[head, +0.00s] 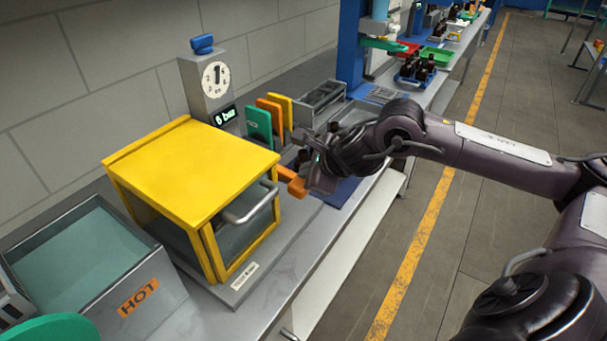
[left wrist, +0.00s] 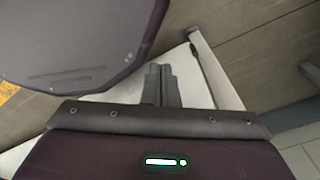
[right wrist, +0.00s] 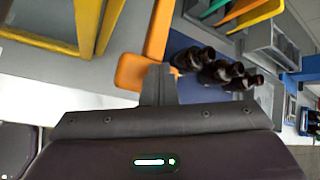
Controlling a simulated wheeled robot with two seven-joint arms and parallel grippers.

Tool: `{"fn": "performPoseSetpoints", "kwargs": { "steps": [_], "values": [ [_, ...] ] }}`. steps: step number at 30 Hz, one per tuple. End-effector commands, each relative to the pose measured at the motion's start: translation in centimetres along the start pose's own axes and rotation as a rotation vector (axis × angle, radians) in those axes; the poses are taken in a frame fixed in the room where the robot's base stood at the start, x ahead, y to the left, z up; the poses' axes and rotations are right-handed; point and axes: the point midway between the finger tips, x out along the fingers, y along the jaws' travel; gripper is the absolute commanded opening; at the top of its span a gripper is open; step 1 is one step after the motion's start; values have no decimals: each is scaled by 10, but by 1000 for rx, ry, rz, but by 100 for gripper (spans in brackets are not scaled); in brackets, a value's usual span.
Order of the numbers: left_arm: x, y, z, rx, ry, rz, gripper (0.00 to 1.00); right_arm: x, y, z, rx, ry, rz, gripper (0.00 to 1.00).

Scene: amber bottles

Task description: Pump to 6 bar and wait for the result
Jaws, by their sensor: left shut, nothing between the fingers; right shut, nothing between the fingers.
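The orange pump lever (head: 293,182) sticks out at the cabinet's right side. My right gripper (head: 310,178) is shut and empty at the lever's end. In the right wrist view, its fingertips (right wrist: 158,72) are at the orange lever (right wrist: 150,58); I cannot tell whether they touch. My left gripper (left wrist: 160,72) is shut and empty, over the floor side.
A grey bin marked HOT (head: 138,296) stands at the front left. Green, orange and yellow plates (head: 258,125) stand behind the lever. Several dark bottles (right wrist: 220,70) stand close to my right gripper. Red and green trays (head: 436,56) lie farther along the bench.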

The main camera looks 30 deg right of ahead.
Motion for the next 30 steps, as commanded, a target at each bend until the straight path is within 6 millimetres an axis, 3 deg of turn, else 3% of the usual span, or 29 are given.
{"fn": "performPoseSetpoints", "kwargs": {
  "steps": [30],
  "values": [
    [13,0,1,0,0,0,0,9,7,-7,0,1,2,0]
  ]
}}
